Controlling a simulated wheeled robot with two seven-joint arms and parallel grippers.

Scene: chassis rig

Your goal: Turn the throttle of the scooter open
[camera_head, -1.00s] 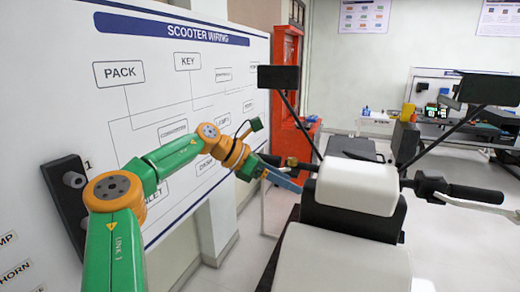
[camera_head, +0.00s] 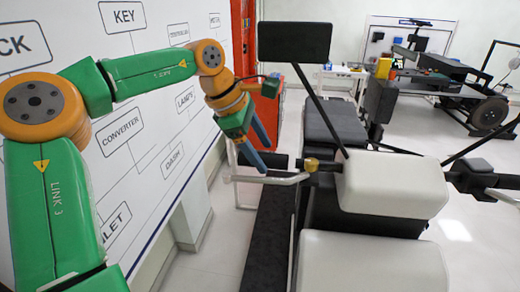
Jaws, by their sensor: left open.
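The white and black scooter (camera_head: 392,184) stands at centre right. Its left handlebar grip (camera_head: 283,161), dark, points left, with a silver lever (camera_head: 275,180) below it. Part of the right handlebar (camera_head: 472,178) shows at the right edge. I cannot tell from the view which grip is the throttle. My left gripper (camera_head: 267,159) is open, its two blue fingers angled down to the outer end of the left grip. The fingertips lie above and below that end in the picture; I cannot tell whether they touch it. My right gripper is out of view.
A black mirror (camera_head: 294,42) on a thin stalk rises from the left handlebar. A wiring board (camera_head: 150,160) stands close on the left behind my arm. A red cabinet (camera_head: 266,112) is behind the gripper.

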